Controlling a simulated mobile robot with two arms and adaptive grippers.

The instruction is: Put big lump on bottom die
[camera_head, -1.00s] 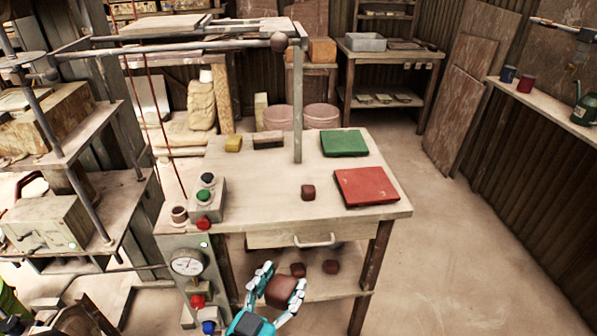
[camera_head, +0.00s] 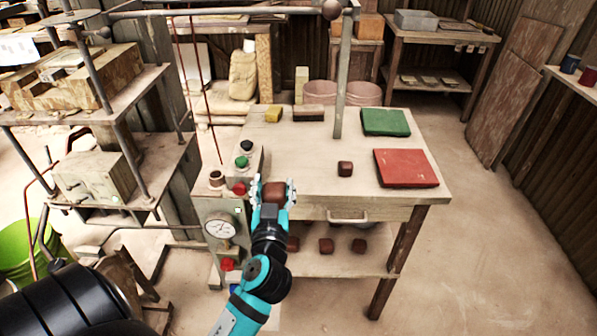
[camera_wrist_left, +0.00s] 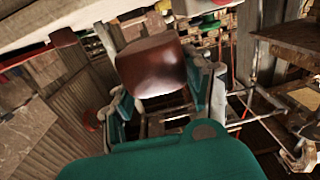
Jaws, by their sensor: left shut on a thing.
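My left gripper (camera_head: 273,186) is shut on the big lump (camera_head: 273,193), a reddish-brown rounded block, at the table's front left corner beside the control box. In the left wrist view the big lump (camera_wrist_left: 150,65) sits between the fingers. The press stands at the left of the head view. It carries a stepped block (camera_head: 75,80) on its upper plate and a pale block (camera_head: 95,178) on its lower plate. I cannot tell for certain which is the bottom die. My left gripper is to the right of both, apart from them. My right gripper is not in view.
The table (camera_head: 300,185) holds a smaller brown lump (camera_head: 345,169), a red slab (camera_head: 405,168) and a green slab (camera_head: 386,122). Several lumps (camera_head: 326,246) lie on its lower shelf. Steel press posts (camera_head: 117,125) and the control box (camera_head: 243,165) stand near my gripper. A green bucket (camera_head: 20,255) is at far left.

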